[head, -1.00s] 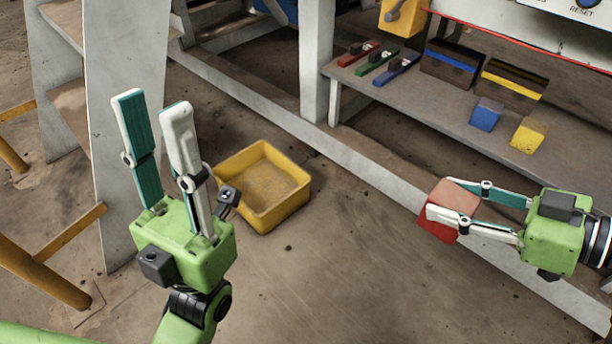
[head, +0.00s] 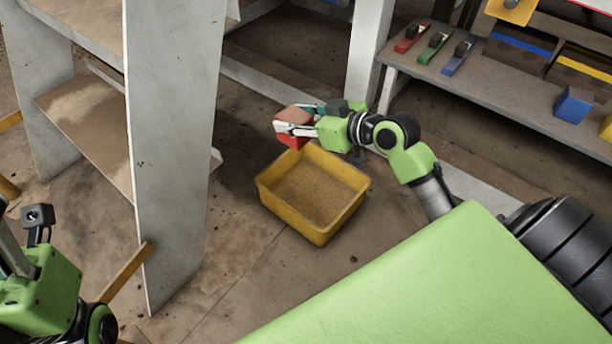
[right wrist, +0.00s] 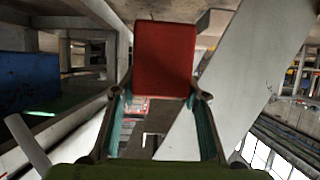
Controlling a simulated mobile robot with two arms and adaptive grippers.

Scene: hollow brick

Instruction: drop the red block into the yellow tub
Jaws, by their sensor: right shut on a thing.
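The red block (head: 292,121) is held between the fingers of my right gripper (head: 296,128), which is shut on it. The block also shows in the right wrist view (right wrist: 165,60), between the two fingertips. The yellow tub (head: 348,176) stands on the floor, open at the top and looking empty. In the head view, the block appears just past the tub's far left rim; its exact height cannot be told. My left gripper's body (head: 40,285) is at the lower left edge; its fingers are out of the frame.
A grey upright panel (head: 175,150) stands left of the tub. A shelf (head: 480,95) at the upper right bears red, green and blue clamp-like pieces, a blue block (head: 573,104) and dark boxes. The floor in front of the tub is clear.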

